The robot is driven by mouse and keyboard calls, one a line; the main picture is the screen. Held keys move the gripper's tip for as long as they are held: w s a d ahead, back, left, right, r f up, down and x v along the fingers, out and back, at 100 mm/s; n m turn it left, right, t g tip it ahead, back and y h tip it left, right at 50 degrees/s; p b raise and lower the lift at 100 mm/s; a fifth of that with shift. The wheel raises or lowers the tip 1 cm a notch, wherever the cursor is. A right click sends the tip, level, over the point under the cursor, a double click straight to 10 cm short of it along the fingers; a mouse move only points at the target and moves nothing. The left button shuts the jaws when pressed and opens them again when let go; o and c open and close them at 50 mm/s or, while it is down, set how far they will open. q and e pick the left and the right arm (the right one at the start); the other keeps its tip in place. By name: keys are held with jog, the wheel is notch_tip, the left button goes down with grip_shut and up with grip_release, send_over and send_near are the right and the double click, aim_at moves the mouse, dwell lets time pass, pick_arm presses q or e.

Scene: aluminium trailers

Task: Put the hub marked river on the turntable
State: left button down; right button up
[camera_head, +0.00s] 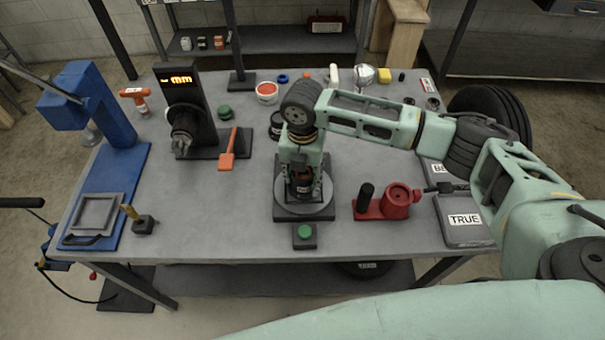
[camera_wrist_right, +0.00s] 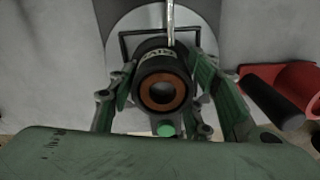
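The hub (camera_wrist_right: 162,92) is a black cylinder with a copper-coloured ring around its bore. It has a white label, partly legible in the wrist view, with letters that look like part of "river". The turntable (camera_head: 305,210) is a grey disc on a dark square base near the table's front middle. My right gripper (camera_head: 304,190) points down over the turntable, its fingers on both sides of the hub, apparently shut on it. The hub is upright, on or just above the disc; the contact underneath is hidden. My left gripper is not in view.
A green button box (camera_head: 304,236) stands in front of the turntable. A red fixture with a black handle (camera_head: 385,203) is close to its right, with a case marked TRUE (camera_head: 464,219) beyond. An orange paddle (camera_head: 228,150) lies to the left.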

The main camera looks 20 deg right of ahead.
jog(key=shift+o, duration=1.3)
notch_tip(320, 180, up, 11)
jog(key=b, duration=0.3)
jog(key=shift+r, duration=0.65)
